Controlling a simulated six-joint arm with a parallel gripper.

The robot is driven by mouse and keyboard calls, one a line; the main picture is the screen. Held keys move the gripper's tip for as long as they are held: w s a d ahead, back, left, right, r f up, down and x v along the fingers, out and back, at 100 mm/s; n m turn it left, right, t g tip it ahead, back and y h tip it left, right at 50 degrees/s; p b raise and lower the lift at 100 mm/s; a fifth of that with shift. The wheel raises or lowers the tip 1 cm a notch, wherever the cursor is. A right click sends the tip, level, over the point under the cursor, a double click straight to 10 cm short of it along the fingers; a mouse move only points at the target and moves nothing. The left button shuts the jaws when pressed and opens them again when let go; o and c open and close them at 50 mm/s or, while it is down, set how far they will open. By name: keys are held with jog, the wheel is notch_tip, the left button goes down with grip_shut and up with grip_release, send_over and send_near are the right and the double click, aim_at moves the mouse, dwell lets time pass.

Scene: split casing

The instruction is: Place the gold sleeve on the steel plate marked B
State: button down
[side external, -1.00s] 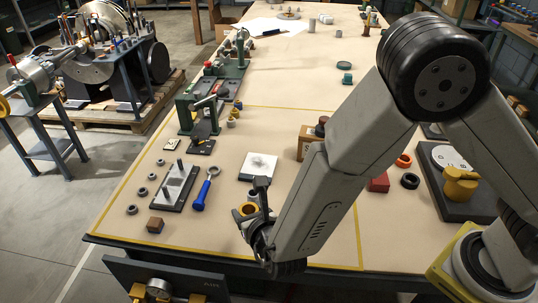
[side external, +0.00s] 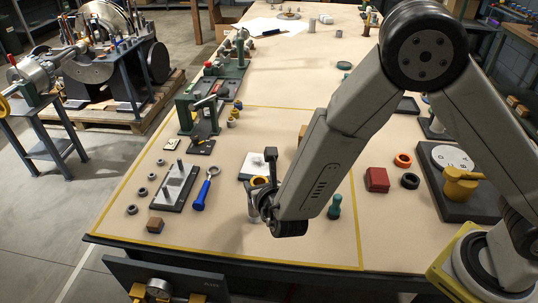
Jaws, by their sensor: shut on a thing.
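My gripper (side external: 262,184) is shut on the gold sleeve (side external: 259,181), whose ring-shaped top shows between the dark fingers. The sleeve overlaps the near edge of a pale square plate (side external: 246,169) in the picture. Whether it touches the plate or hangs above it I cannot tell. The gripper and sleeve hide part of this plate, and no letter can be read on it. A dark block at the right carries a pale disc (side external: 443,156) with small marks too small to read.
A dark board with pale upright pieces (side external: 175,185) and a blue-handled tool (side external: 202,190) lie to the left. A green peg-like piece (side external: 335,208), a red block (side external: 377,180) and a black ring (side external: 410,181) stand to the right.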

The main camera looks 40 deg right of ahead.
jog(key=w+d+m+h, duration=0.1)
jog(key=w+d, duration=0.1)
jog(key=d, duration=0.5)
jog(key=w+d+r+h, duration=0.1)
jog(key=w+d, duration=0.2)
jog(key=d, duration=0.4)
jog(key=shift+w+r+m+g, duration=0.15)
jog(key=shift+w+m+g, duration=0.15)
jog(key=shift+m, duration=0.1)
send_over(258, 166)
jog(key=s, duration=0.1)
notch_tip(258, 166, down, 9)
jog(key=shift+s+d+r, duration=0.1)
jog(key=shift+d+r, duration=0.05)
jog(key=shift+r, duration=0.05)
jog(key=shift+w+f, duration=0.3)
jog(key=shift+f, duration=0.05)
jog(key=shift+w+f, duration=0.25)
jog(key=shift+f, duration=1.6)
